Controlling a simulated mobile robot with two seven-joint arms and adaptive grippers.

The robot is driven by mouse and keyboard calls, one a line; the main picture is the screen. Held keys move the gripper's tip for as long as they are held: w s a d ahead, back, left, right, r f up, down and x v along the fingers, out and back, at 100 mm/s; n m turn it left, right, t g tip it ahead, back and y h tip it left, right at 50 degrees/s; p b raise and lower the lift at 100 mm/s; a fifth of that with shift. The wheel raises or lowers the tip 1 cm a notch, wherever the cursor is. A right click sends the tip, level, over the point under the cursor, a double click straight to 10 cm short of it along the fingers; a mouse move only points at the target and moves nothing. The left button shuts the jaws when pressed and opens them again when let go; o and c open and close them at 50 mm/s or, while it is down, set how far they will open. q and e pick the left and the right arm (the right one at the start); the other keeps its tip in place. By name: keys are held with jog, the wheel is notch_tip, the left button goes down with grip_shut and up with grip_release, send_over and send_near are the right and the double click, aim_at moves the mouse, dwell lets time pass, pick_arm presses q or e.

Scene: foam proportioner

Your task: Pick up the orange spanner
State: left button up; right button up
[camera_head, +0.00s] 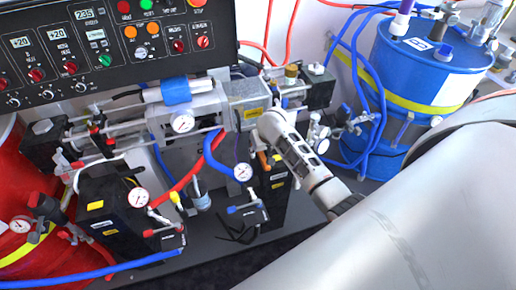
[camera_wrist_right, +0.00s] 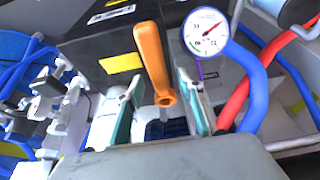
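The orange spanner (camera_wrist_right: 152,55) stands out in the right wrist view, with its shaft running up the picture and its ring end nearest me. My right gripper (camera_wrist_right: 160,88) is open, with its two teal-padded fingers apart on either side of the spanner's ring end. The right finger is very close to it; I cannot tell whether they touch. In the head view a small part of the spanner (camera_head: 262,160) shows beside a black box, just below my right wrist. My right fingers are mostly hidden there. My left gripper is not in view.
A black box with a yellow label (camera_wrist_right: 121,64) stands close behind the spanner. A pressure gauge (camera_wrist_right: 206,32), a blue hose (camera_wrist_right: 255,80) and a red hose (camera_wrist_right: 262,60) crowd its right side. A blue drum (camera_head: 420,65) stands at the back right.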

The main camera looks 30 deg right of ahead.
aim_at(261, 154)
grip_shut()
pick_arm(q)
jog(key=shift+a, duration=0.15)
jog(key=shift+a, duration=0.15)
pick_arm(e)
jog(key=shift+r, duration=0.15)
jog(key=shift+r, duration=0.6)
notch_tip(261, 154, up, 2)
jog(key=shift+s+r, duration=0.1)
jog(key=shift+r, duration=0.05)
jog(key=s+a, duration=0.2)
jog(key=s, duration=0.6)
jog(key=s+a, duration=0.2)
jog(key=s, duration=0.7)
jog(key=shift+s, duration=0.2)
